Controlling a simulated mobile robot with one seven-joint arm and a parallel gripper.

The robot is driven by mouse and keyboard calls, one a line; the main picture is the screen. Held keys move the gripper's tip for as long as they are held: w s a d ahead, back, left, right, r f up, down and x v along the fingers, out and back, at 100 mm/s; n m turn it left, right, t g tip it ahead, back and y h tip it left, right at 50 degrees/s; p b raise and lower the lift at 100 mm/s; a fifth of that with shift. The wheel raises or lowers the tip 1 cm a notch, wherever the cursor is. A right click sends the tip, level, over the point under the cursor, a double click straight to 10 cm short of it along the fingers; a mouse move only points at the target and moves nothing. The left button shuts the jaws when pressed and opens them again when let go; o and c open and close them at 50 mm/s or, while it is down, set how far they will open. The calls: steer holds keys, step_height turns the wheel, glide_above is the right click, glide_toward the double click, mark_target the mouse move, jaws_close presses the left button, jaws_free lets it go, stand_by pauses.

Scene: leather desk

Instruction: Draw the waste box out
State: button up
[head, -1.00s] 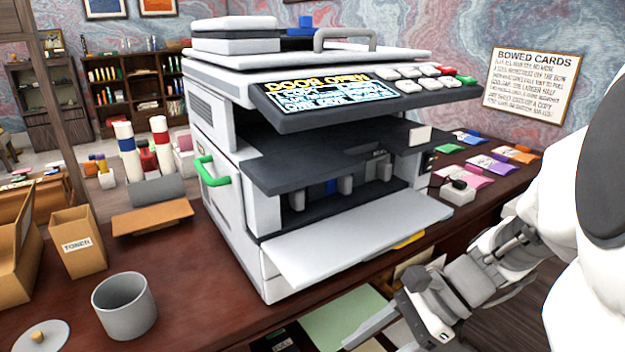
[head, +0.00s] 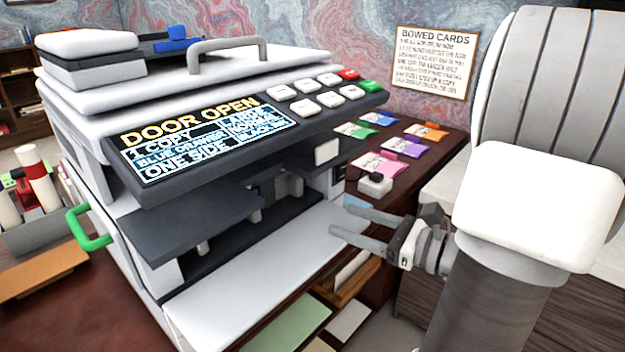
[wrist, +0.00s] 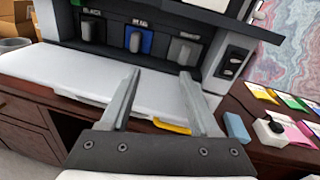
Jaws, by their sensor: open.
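The copier (head: 130,215) stands on the desk with its front door (head: 260,260) folded down flat. In the wrist view, several units sit in the open bay: a dark one (wrist: 92,28), a blue one (wrist: 139,40) and a grey one (wrist: 180,52) at the right. The grey unit looks like the waste box, but its label is too small to read surely. My gripper (head: 340,226) is open and empty at the right front of the copier. In the wrist view its fingers (wrist: 159,76) point toward the bay, apart from the units.
The lowered door (wrist: 60,72) spreads below the bay, with a yellow piece (wrist: 172,127) near its edge. A copier panel (head: 190,225) overhangs the bay. Coloured packs (head: 405,147) and a small white box with a black knob (head: 375,185) lie right of the copier.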

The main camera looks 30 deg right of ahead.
steer(key=d+m+t+h, duration=0.2)
steer(key=d+m, duration=0.1)
steer(key=d, duration=0.1)
steer(key=b, duration=0.2)
glide_toward(301, 180)
steer(key=x, duration=1)
jaws_close()
steer(key=c, duration=0.7)
jaws_free()
steer(key=shift+c, duration=0.2)
jaws_close()
